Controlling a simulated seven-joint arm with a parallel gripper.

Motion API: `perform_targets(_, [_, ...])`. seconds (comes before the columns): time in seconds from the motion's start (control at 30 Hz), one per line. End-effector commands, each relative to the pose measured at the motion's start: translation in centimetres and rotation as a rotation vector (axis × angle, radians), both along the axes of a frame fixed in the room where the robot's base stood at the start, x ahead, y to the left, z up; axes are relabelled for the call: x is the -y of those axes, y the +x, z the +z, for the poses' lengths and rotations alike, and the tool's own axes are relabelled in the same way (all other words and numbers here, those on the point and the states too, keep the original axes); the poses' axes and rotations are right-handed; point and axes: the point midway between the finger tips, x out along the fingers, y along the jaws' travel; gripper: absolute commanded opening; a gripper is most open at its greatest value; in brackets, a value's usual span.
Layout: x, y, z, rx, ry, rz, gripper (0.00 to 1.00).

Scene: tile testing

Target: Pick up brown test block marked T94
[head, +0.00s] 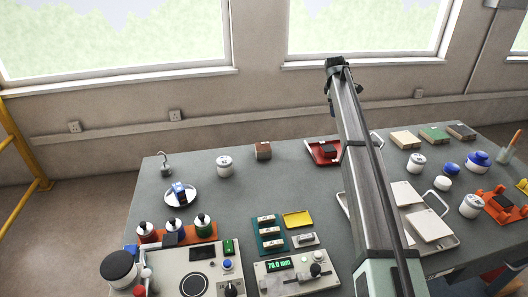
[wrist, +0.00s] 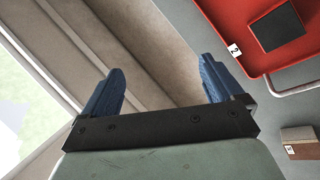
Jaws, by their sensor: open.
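A brown block (head: 263,150) with a small white label on its near face sits at the back edge of the grey table, left of a red tray (head: 311,148). In the wrist view a brown block (wrist: 304,152) with a white label lies at the lower right, partly cut off by the frame. The label's marking is too small to read. My gripper (wrist: 158,80) has its two blue fingers spread apart with nothing between them. It is apart from the block, with wall and window behind its fingers. In the head view my arm reaches over the table's back edge.
The red tray (wrist: 217,12) holds a dark block (wrist: 277,29). A white jar (head: 224,166) stands left of the brown block. Beige (head: 405,140), green (head: 433,135) and brown (head: 461,131) slabs lie at the back right. The table around the labelled block is clear.

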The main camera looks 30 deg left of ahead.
Motion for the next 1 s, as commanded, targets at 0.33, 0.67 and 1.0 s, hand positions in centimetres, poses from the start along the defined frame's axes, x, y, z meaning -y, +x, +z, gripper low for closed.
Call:
perform_targets(0.33, [-15.4,-19.5,-1.3,-0.357,-0.103,0.429,0.94])
perform_targets(0.67, [-18.9,-26.3,-1.3,-0.477,-0.138,0.589,0.94])
perform_targets(1.0, [-18.9,-26.3,-5.5,-0.478,-0.139,0.588,0.94])
